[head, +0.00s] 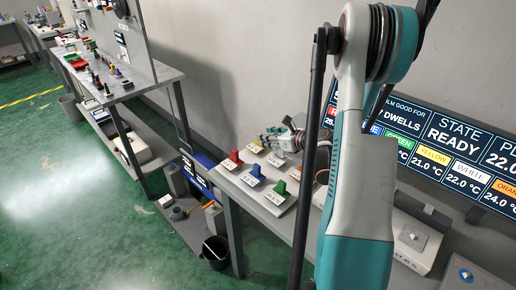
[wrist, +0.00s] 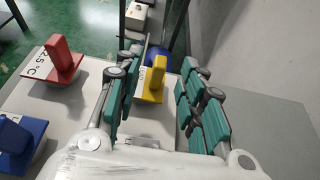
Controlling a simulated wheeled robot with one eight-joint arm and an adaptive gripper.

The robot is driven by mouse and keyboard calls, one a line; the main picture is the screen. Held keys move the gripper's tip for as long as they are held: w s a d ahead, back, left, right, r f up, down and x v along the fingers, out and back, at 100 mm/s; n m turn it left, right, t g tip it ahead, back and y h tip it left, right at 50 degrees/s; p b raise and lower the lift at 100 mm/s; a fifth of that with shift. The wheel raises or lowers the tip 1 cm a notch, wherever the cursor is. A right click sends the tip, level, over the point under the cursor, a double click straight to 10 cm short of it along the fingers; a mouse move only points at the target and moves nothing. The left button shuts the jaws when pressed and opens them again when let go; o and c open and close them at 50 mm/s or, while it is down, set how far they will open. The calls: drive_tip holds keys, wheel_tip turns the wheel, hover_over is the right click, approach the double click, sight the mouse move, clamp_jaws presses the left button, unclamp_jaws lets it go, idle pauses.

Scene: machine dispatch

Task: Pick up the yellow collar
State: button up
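The yellow collar (wrist: 153,84) stands upright on a pale base with a label beside it in the wrist view. My gripper (wrist: 163,88) is open, with one teal-padded finger on each side of the yellow collar. The collar appears between the fingers, with a clear gap to the right finger; the left finger is close, and I cannot tell if it touches. In the head view my gripper (head: 268,138) is low over the bench, and a small yellow patch below it looks like the same collar.
A red collar (wrist: 62,64) and a blue collar (wrist: 20,136) stand left of my gripper. A green collar (head: 279,189) stands nearer on the bench (head: 232,187). A status screen (head: 440,150) is at the right.

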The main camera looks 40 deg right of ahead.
drive_tip(key=x, duration=0.2)
drive_tip(key=shift+w+f, duration=0.1)
drive_tip(key=shift+w, duration=0.2)
drive_tip(key=shift+s, duration=0.1)
drive_tip(key=shift+c, duration=0.6)
clamp_jaws()
